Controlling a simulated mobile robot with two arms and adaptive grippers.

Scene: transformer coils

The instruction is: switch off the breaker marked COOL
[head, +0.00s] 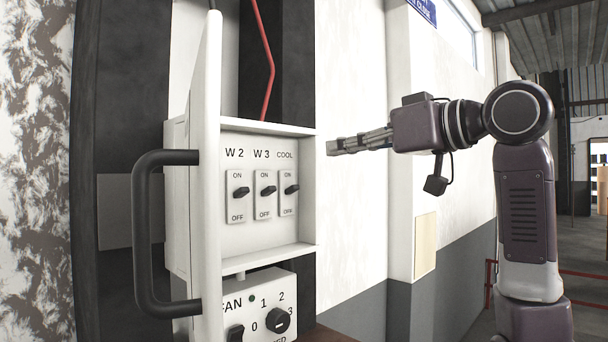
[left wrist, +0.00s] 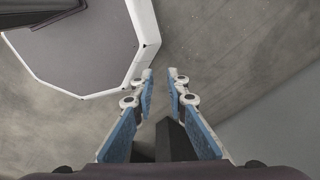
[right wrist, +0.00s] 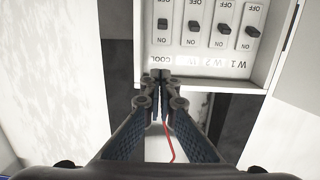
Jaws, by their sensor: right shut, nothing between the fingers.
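The COOL breaker (head: 288,193) is the rightmost of the breakers visible in the white box in the head view. It has a black lever between ON above and OFF below; its exact setting is hard to tell. In the right wrist view the panel is upside down, with the COOL breaker (right wrist: 193,25) leftmost. My right gripper (head: 331,147) is shut and empty, just right of the box near the COOL label's height, apart from the lever. Its closed tips (right wrist: 160,75) overlap the view just below the COOL label. My left gripper (left wrist: 160,76) is open and empty, away from the box.
The W3 breaker (head: 265,194) and W2 breaker (head: 238,196) sit left of COOL. The box's open door (head: 207,100) with a black handle (head: 145,230) stands at left. A fan control panel (head: 262,300) is below. The box's right side wall (head: 309,190) rises beside COOL.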

